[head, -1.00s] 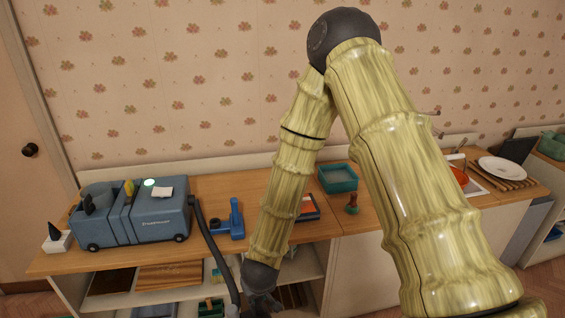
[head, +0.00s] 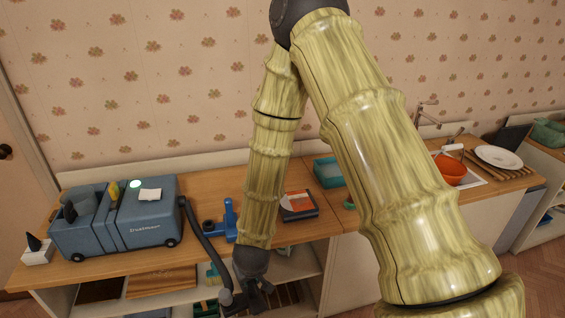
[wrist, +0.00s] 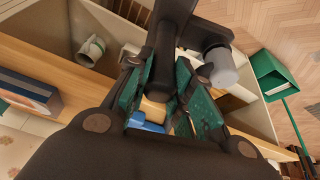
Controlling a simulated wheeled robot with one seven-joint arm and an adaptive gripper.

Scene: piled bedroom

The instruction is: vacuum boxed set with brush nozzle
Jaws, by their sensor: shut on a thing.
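The blue-grey vacuum (head: 148,216) stands on the left of the wooden counter, a green light on its top. Its dark hose (head: 196,236) runs over the counter edge down to my gripper (head: 256,290). My gripper is shut on the dark hose wand (wrist: 166,45), in front of the counter and below its top. The boxed set (head: 299,206), orange and dark with a pale edge, lies flat on the counter right of my forearm; its side appears at the left of the wrist view (wrist: 28,92). I cannot make out a brush nozzle on the wand.
A blue tool (head: 229,220) stands between vacuum and forearm. A teal bin (head: 329,172) sits behind the boxed set. An orange bowl (head: 451,171) and white plate (head: 499,157) are at right. Open shelves lie below; a green dustpan (wrist: 270,75) shows in the wrist view.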

